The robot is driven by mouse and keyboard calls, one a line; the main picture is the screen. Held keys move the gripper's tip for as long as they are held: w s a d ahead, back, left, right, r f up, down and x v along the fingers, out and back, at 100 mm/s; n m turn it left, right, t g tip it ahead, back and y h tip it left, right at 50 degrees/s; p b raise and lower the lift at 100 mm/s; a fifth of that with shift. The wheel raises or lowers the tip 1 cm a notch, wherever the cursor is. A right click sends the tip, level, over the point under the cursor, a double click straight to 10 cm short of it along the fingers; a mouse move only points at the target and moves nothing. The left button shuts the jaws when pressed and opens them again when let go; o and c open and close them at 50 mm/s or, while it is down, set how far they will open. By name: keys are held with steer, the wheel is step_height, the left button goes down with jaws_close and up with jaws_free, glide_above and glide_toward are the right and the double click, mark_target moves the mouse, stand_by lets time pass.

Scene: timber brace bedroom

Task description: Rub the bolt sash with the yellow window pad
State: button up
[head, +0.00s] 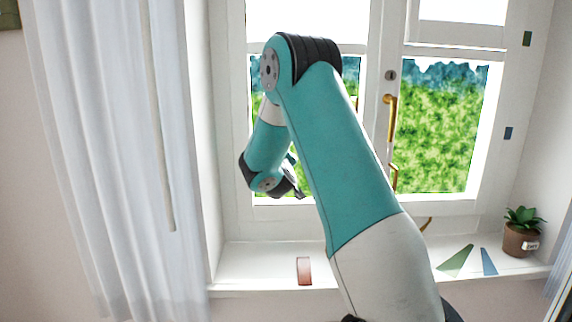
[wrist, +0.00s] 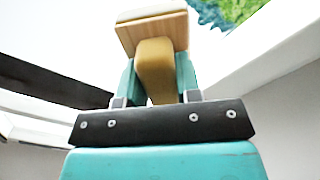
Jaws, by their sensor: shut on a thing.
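My gripper (wrist: 155,80) is shut on the yellow handle (wrist: 156,68) of the window pad, whose wooden block (wrist: 152,30) shows beyond the fingers in the wrist view. The pad's working face is turned away from that view. In the head view my arm covers the middle of the window, and the pad cannot be made out there. The window has a left sash (head: 310,211) and a right sash (head: 443,208). A brass handle (head: 390,118) is at their meeting edge. I cannot tell which is the bolt sash, or whether the pad touches glass.
A white sill (head: 250,265) runs below the window. A reddish-brown piece (head: 304,271) lies on it left of my arm. A green piece (head: 456,261), a blue piece (head: 488,261) and a potted plant (head: 520,238) are at the right. A white curtain (head: 100,150) hangs at the left.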

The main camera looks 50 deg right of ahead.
steer(key=shift+w+a, duration=0.1)
steer(key=shift+w, duration=0.05)
steer(key=b+v, duration=0.4)
steer(key=v, duration=0.2)
steer(key=shift+b, duration=0.4)
steer(key=shift+b+v, duration=1.15)
steer(key=shift+v, duration=0.35)
